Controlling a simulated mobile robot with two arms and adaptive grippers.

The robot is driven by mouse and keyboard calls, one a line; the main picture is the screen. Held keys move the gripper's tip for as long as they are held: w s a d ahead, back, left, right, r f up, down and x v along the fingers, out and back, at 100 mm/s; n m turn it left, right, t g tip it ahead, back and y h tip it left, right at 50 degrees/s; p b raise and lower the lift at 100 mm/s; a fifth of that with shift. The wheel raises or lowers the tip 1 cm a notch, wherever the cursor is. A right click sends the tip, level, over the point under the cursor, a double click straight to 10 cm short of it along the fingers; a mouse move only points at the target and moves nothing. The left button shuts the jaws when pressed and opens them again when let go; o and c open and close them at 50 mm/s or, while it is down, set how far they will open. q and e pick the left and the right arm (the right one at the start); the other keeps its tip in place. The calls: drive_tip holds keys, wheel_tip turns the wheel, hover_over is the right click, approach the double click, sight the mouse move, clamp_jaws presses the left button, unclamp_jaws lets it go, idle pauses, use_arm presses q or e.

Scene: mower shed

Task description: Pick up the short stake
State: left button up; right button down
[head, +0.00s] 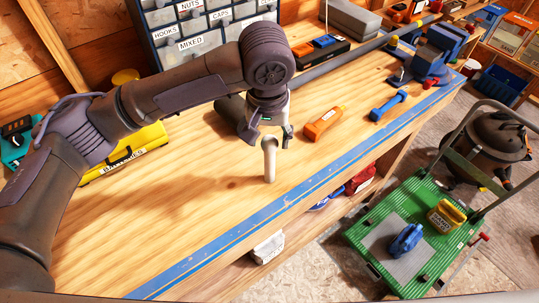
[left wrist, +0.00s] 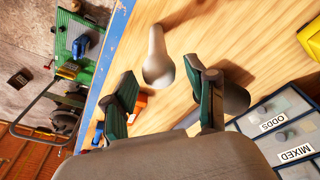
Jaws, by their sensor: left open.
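A pale stake (head: 269,165) with a rounded top stands upright on the wooden bench (head: 190,215), near its blue front edge. My left gripper (head: 267,128) is open and empty, just above the stake's top. In the left wrist view the rounded end of the stake (left wrist: 157,65) shows between and ahead of the two spread fingers (left wrist: 161,73), apart from both. A second pale upright piece (head: 285,105) shows partly behind the gripper; I cannot tell what it is. My right gripper is out of view.
A drawer cabinet (head: 200,47) stands behind my arm, with a yellow case (head: 130,152) at left. An orange bottle (head: 325,123) and a blue dumbbell-like tool (head: 388,106) lie to the right. The bench front is clear. A green cart (head: 440,258) stands on the floor.

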sight(270, 161)
use_arm(q)
drive_tip(key=f, duration=0.2)
drive_tip(key=f+p, duration=0.1)
drive_tip(key=f, duration=0.1)
drive_tip(key=shift+w+f, duration=0.2)
drive_tip(key=shift+f, duration=0.2)
clamp_jaws()
